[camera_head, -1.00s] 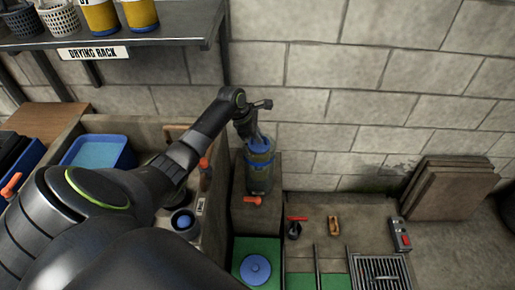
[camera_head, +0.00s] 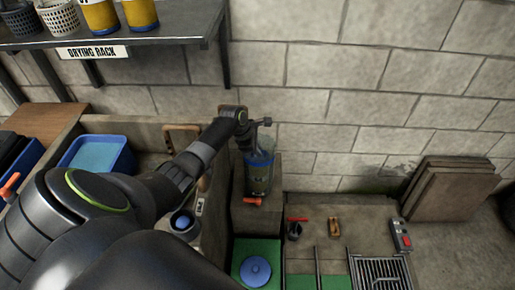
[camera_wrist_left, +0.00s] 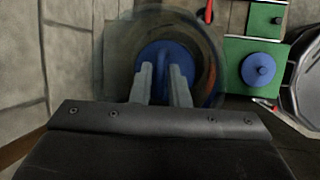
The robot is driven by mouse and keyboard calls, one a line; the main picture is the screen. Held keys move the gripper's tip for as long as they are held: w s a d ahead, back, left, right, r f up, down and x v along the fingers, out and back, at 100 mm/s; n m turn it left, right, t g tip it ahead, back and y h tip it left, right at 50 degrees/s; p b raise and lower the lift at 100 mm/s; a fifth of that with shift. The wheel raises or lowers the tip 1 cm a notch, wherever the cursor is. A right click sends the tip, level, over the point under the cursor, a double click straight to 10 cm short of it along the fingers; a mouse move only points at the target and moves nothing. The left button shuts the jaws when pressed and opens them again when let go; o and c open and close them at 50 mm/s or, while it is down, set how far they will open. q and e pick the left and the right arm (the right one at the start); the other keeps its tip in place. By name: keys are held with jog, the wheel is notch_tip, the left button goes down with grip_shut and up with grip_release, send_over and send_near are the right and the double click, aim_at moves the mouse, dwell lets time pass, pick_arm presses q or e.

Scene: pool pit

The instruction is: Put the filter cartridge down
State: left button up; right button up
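The clear filter housing (camera_head: 259,184) stands upright on a block against the wall. My left gripper (camera_wrist_left: 163,68) reaches down into its open top. In the left wrist view its two fingers lie close together over the round blue cap of the filter cartridge (camera_wrist_left: 194,58), with a narrow gap between them, and they appear shut on the top of it. The cartridge is inside the housing, ringed by the clear wall (camera_wrist_left: 217,70). Its lower end and the exact grip point are hard to make out. My right gripper is not in view.
A blue lid (camera_head: 255,270) lies on a green mat (camera_head: 240,248) in front. A red-handled valve (camera_head: 296,228), a floor grate (camera_head: 380,272) and a control box (camera_head: 401,235) are to the right. A drying rack (camera_head: 170,42) is at upper left, above a blue tub (camera_head: 97,155).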

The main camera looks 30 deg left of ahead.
pick_arm(q)
jog(key=shift+o, duration=1.4)
jog(key=p+v, duration=0.1)
jog(key=v, duration=1.1)
jog(key=shift+r+p, duration=0.1)
jog(key=shift+p, duration=0.2)
